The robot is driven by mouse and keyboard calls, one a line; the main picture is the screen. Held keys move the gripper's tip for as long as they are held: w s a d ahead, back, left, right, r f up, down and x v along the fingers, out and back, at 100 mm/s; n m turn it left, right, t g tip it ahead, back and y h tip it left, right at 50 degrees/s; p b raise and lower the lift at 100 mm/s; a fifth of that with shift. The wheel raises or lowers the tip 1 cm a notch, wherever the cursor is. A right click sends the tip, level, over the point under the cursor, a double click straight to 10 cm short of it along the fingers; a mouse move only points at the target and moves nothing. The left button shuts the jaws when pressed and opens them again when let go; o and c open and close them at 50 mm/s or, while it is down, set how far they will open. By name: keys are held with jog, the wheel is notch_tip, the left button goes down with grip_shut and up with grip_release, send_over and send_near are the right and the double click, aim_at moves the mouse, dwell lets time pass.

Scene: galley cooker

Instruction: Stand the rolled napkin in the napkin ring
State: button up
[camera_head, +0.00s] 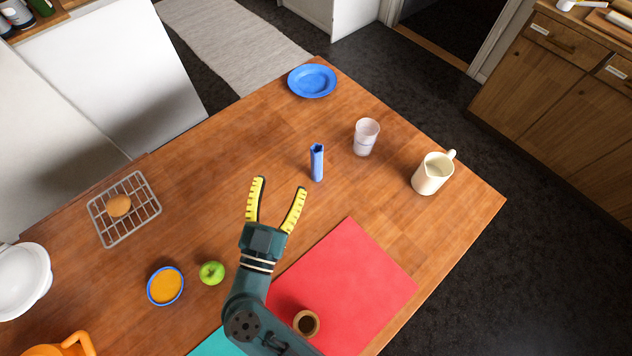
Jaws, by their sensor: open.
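The rolled napkin (317,164) is a narrow blue roll that looks upright on the wooden table, near the middle of the view. My gripper (280,186) is open and empty, with its yellow fingers spread towards the far side of the table. The napkin is apart from it, just beyond and to the right of the right fingertip. The napkin ring (306,323) is a short brown ring with a dark opening facing up. It sits on the red placemat (362,275), close to the right side of my arm. I cannot tell my gripper's height above the table.
A blue plate (312,81) lies at the far corner.

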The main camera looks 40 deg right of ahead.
aim_at(315, 157)
notch_tip(315, 157, down, 8)
jog(key=s+g+b, duration=0.1)
jog(key=s+g, duration=0.1)
jog(key=shift+y, duration=0.4)
jog(key=b+x, duration=0.2)
jog(key=x, duration=0.3)
jog(key=b+x, duration=0.3)
jog(key=x, duration=0.3)
jog(key=f+b+x, duration=0.1)
jog(key=b+x, duration=0.1)
jog(key=x, duration=0.3)
jog(key=shift+s+d, duration=0.1)
jog(key=shift+d, duration=0.25)
jog(key=shift+d+r, duration=0.15)
grip_shut()
